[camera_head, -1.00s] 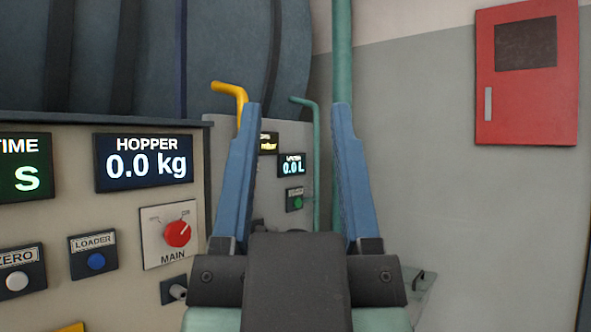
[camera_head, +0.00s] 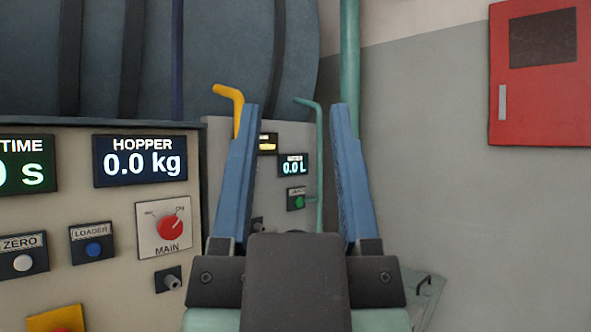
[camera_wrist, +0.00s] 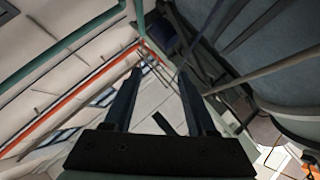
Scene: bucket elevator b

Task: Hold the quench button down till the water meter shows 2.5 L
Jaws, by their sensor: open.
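The water meter (camera_head: 294,166) shows 0.0 L on the far grey panel, seen between my gripper's fingers. A green button (camera_head: 299,202) sits on a dark plate just below it; its label is too small to read. My gripper (camera_head: 294,108) is open and empty, with its two blue fingers spread, well short of that panel. The wrist view also shows the open fingers (camera_wrist: 155,85) with nothing between them. Neither the meter nor the green button can be made out in the wrist view.
The near panel on the left holds the hopper display (camera_head: 140,160) reading 0.0 kg, a red MAIN knob (camera_head: 170,228) and a blue LOADER button (camera_head: 93,249). A yellow pipe (camera_head: 231,92) and a green pipe (camera_head: 319,150) stand by the far panel. A red cabinet (camera_head: 540,110) hangs right.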

